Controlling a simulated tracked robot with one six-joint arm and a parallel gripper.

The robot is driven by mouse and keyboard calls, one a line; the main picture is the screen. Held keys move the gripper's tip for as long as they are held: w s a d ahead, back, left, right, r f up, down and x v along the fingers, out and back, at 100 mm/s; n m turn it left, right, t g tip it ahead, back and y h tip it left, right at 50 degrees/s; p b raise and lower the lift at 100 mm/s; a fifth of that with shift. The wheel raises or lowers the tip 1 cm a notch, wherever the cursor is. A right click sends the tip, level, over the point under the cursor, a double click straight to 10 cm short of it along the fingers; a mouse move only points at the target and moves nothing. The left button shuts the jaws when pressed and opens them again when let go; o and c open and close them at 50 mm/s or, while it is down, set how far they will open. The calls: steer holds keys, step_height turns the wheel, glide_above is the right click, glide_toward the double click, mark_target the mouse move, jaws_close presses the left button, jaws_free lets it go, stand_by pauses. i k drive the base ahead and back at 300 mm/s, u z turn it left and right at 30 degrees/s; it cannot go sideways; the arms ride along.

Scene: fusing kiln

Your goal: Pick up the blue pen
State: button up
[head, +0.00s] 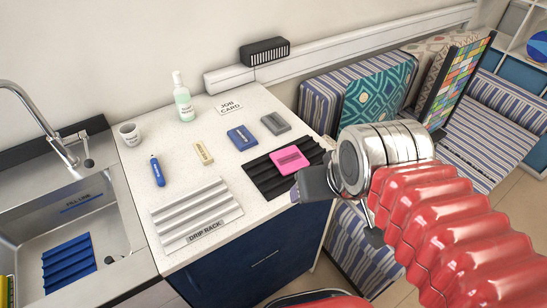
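The blue pen (157,171) lies on the white speckled counter (180,135), left of the middle and near the sink side. It looks short and thick, with its long side running roughly front to back. Nothing covers it. My gripper (343,210) is at the right, at the counter's right front edge, well apart from the pen. Its two dark fingers are spread apart and I see nothing between them. The red ribbed sleeve of my arm comes in from the lower right.
A white drip rack (195,212) lies in front of the pen, and a mug (130,134) and soap bottle (183,100) stand behind. A cream block (203,153), blue block (242,137), grey block (275,123) and black rack (266,180) with a pink block (289,159) lie rightward. The sink (75,230) is left.

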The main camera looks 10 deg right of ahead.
mark_target(160, 179)
steer(key=u, duration=0.55)
steer(key=k, duration=1.35)
steer(key=u, duration=0.65)
steer(key=i, duration=1.4)
steer(key=z, duration=0.05)
